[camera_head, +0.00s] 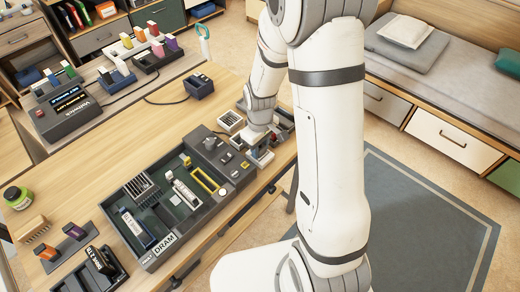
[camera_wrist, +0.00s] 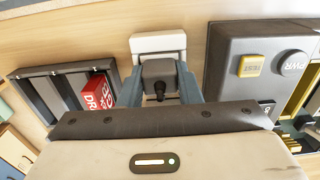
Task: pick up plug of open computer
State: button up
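The open computer (camera_head: 225,190) is a dark case on the wooden desk, with a DRAM label and its inner parts exposed. Part of it, with yellow and round PWR buttons, shows at the right of the wrist view (camera_wrist: 228,62). The plug (camera_wrist: 160,78) is a dark grey block with a short black cable stub, in front of a white block (camera_wrist: 158,42). My gripper (camera_wrist: 160,84) has its two blue-grey fingers along both sides of the plug, with no clear gap. In the head view my gripper (camera_head: 261,152) is low beside the computer's far right end, and the plug is mostly hidden.
A dark tray (camera_wrist: 40,72) with a red DRAM stick (camera_wrist: 100,92) lies left of the plug. A small dark box (camera_head: 198,86) with a cable and a console (camera_head: 68,108) stand farther back.

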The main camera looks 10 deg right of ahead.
jog(key=c, duration=0.4)
jog(key=shift+r, duration=0.1)
jog(key=shift+c, duration=0.2)
notch_tip(320, 180, up, 9)
jog(key=shift+r+p, duration=0.2)
jog(key=shift+p, duration=0.1)
notch_tip(320, 180, up, 5)
jog(key=p, duration=0.3)
send_over(260, 147)
jog(key=shift+w, duration=0.1)
